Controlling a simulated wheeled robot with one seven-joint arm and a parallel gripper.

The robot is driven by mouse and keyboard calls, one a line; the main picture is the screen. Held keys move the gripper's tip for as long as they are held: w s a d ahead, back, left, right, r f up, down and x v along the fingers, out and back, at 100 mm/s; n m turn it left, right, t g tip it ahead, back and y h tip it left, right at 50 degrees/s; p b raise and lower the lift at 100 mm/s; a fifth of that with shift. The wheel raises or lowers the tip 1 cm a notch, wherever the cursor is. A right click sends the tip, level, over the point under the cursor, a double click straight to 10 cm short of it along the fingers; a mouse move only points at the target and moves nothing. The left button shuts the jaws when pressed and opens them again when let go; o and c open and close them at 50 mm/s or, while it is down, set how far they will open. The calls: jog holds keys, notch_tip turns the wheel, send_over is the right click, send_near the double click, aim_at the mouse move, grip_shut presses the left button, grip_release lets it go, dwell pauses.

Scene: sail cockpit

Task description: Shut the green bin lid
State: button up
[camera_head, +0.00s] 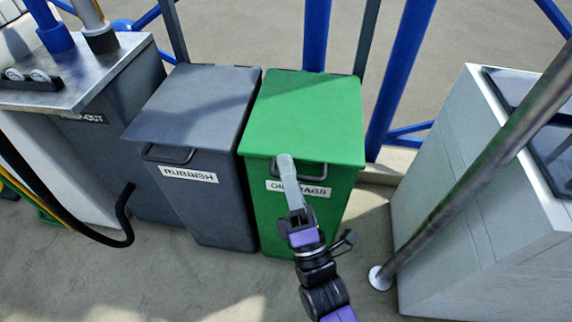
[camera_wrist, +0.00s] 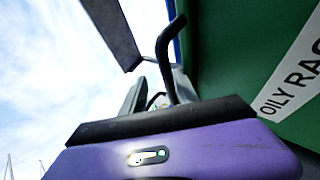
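The green bin (camera_head: 335,205) stands right of a grey bin, with a label partly hidden by my gripper. Its green lid (camera_head: 305,110) lies across the top, with no clear gap at the front edge. A dark bar handle (camera_head: 318,172) is at the front below that edge; it also shows in the wrist view (camera_wrist: 163,55). My gripper (camera_head: 286,162) is upright in front of the bin, its tip overlapping the lid's front edge and handle. The wrist view shows the handle close to the fingers and the label "OILY RAGS" (camera_wrist: 293,80). Whether the fingers hold the handle is unclear.
The grey rubbish bin (camera_head: 205,110) stands close on the left, its lid down. A metal-topped counter (camera_head: 85,75) with a black hose is further left. A slanted pole (camera_head: 480,155) and a pale box (camera_head: 455,190) stand at the right. Blue posts (camera_head: 315,35) rise behind.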

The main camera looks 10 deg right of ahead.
jog(key=a+p+v, duration=0.1)
jog(key=v, duration=0.6)
jog(key=shift+s+d, duration=0.2)
jog(key=shift+d, duration=0.2)
jog(key=shift+f, duration=0.1)
jog(key=s+d+f+m+g+h, duration=0.1)
jog(key=s+d+m+g+h, duration=0.2)
jog(key=s+m, duration=0.55)
jog(key=s+d+m+g, duration=0.4)
jog(key=s+d+m, duration=0.25)
jog(key=s, duration=0.25)
jog(key=s+d+f+m+g+h, duration=0.1)
jog(key=s+d+m+g+h, duration=0.15)
jog(key=s+m, duration=0.65)
notch_tip(320, 180, up, 34)
jog(key=p, duration=3.4)
jog(key=shift+d+f+g+y, duration=0.2)
jog(key=shift+d+g+y, duration=0.15)
jog(key=shift+d, duration=0.1)
